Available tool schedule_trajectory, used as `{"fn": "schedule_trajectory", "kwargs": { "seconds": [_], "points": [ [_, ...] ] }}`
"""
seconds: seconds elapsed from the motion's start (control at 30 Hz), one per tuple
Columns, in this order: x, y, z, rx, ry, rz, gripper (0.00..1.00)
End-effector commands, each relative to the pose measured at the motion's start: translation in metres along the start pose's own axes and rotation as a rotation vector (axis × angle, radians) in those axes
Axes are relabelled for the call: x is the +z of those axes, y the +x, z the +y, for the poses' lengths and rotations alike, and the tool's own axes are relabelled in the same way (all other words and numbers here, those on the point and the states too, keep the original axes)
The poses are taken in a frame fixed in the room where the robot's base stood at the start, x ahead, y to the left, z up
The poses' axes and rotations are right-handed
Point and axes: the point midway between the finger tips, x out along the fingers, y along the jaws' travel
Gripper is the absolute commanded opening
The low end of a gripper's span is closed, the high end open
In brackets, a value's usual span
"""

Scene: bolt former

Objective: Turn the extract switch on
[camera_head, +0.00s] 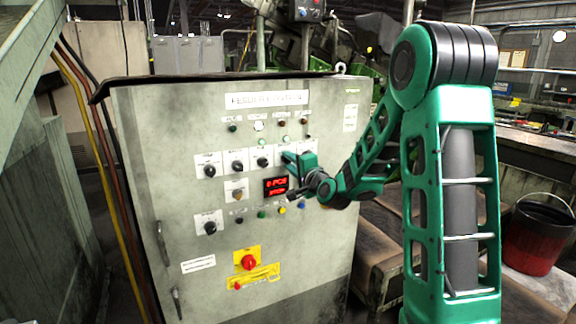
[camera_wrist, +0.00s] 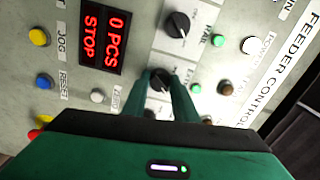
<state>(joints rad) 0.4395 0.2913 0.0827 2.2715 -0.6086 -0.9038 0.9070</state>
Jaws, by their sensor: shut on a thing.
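A black rotary switch (camera_wrist: 159,80) sits between the two green fingers of my gripper (camera_wrist: 163,92) in the wrist view. The fingers are closed on its sides, and they hide part of the switch.
Other black switches (camera_head: 237,166) line the panel to the left of my gripper. A red display (camera_wrist: 102,37) reads "0 PCS STOP". Coloured buttons, including a yellow one (camera_wrist: 39,37), are close by. A bucket (camera_head: 537,238) stands at right.

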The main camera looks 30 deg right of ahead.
Motion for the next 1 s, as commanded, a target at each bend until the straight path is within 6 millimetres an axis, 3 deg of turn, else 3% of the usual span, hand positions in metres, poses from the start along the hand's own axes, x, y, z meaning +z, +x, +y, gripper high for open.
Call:
{"fn": "schedule_trajectory", "kwargs": {
  "seconds": [0.33, 0.87, 0.9, 0.97, 1.0],
  "points": [
    [-0.0001, -0.0005, 0.0026, 0.006, 0.136, 0.0, 0.03],
    [-0.0005, -0.0008, 0.0036, 0.008, 0.159, 0.001, 0.03],
    [-0.0005, -0.0008, 0.0037, 0.008, 0.159, 0.001, 0.3],
    [-0.0006, -0.0008, 0.0034, 0.008, 0.159, 0.001, 0.44],
    [-0.0006, -0.0007, 0.003, 0.007, 0.159, 0.001, 0.44]
  ]
}}
